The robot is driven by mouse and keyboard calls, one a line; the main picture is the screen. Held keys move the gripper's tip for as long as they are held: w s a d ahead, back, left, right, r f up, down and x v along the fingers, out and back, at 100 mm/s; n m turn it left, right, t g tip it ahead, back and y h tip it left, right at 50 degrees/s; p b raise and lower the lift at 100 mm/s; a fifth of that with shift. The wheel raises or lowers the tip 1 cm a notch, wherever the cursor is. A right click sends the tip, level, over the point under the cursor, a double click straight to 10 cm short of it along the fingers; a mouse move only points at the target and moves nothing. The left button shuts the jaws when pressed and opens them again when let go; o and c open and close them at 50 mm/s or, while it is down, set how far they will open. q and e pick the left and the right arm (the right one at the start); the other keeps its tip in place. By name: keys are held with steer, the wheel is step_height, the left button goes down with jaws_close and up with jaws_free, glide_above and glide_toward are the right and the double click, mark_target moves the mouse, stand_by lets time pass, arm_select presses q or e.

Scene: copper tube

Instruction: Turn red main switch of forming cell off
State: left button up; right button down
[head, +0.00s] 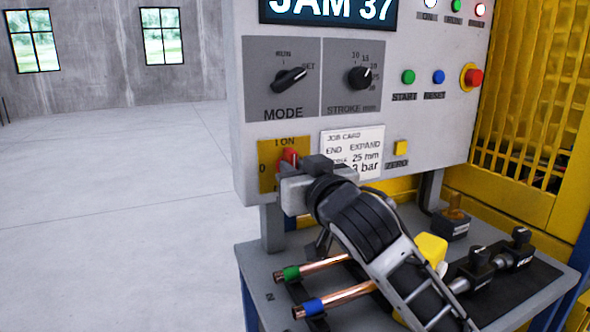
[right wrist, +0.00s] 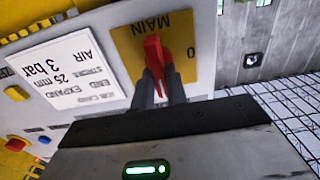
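The red main switch (head: 289,156) sits on a yellow plate (head: 267,172) at the panel's lower left. The red handle stands about upright, in line with the ON mark. My right gripper (head: 300,168) reaches it from the front and hides part of the plate. In the right wrist view the plate appears upside down, and the red handle (right wrist: 154,52) lies between the two dark fingers (right wrist: 160,86), which look closed against its sides. My left gripper is not in view.
Above the switch are the MODE knob (head: 290,78) and STROKE knob (head: 360,77). A job card (head: 352,150) and yellow ZERO button (head: 400,148) are to the right. Below, a bench (head: 258,262) holds copper tubes (head: 335,299) and clamps (head: 480,268). Open floor lies left.

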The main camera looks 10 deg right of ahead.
arm_select(q)
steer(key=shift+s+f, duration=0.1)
steer(key=shift+p, duration=0.4)
arm_select(e)
steer(key=shift+r+n, duration=0.1)
steer(key=shift+n, duration=0.2)
arm_select(q)
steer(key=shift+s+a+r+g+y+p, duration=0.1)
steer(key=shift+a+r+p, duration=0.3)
steer(key=shift+p, duration=0.85)
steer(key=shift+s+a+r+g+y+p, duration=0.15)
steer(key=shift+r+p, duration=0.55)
steer(key=shift+p, duration=0.55)
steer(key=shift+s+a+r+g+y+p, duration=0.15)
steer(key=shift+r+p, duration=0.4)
steer(key=shift+p, duration=0.7)
arm_select(e)
steer(key=shift+a+f+n, duration=0.1)
steer(key=shift+n, duration=2.8)
steer(key=shift+a+f+n, duration=0.15)
steer(key=shift+n, duration=2.75)
steer(key=shift+a+f+n, duration=0.1)
steer(key=shift+n, duration=2.8)
steer(key=c, duration=1.4)
jaws_free()
steer(key=shift+f, duration=0.1)
